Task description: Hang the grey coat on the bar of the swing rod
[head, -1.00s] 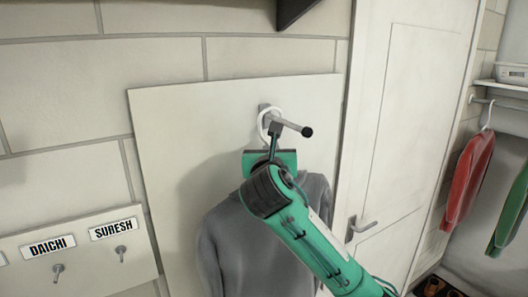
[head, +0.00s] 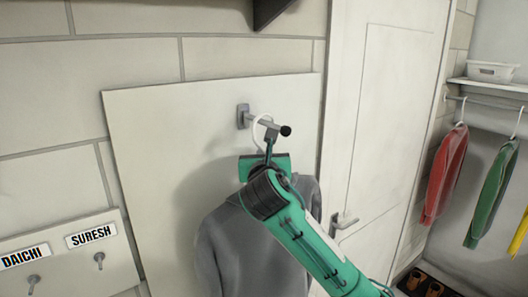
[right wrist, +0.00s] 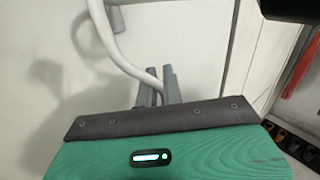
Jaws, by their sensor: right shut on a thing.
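The swing rod's bar (head: 266,124) sticks out from a wall mount on a pale panel and ends in a black knob. The grey coat (head: 232,250) hangs upright below it on a white hanger. The hanger's hook (head: 255,132) overlaps the middle of the bar and seems looped over it; whether it bears on the bar I cannot tell. My right gripper (head: 269,148) is just below the bar, shut on the hanger. In the right wrist view the fingers (right wrist: 158,88) close on the white hook (right wrist: 122,52). My left gripper is not in view.
A white door with a handle (head: 343,220) stands just right of the coat. Name-labelled hooks (head: 98,258) are at lower left. A dark shelf corner (head: 270,10) juts out above. Red (head: 447,165) and green (head: 490,195) garments hang at far right.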

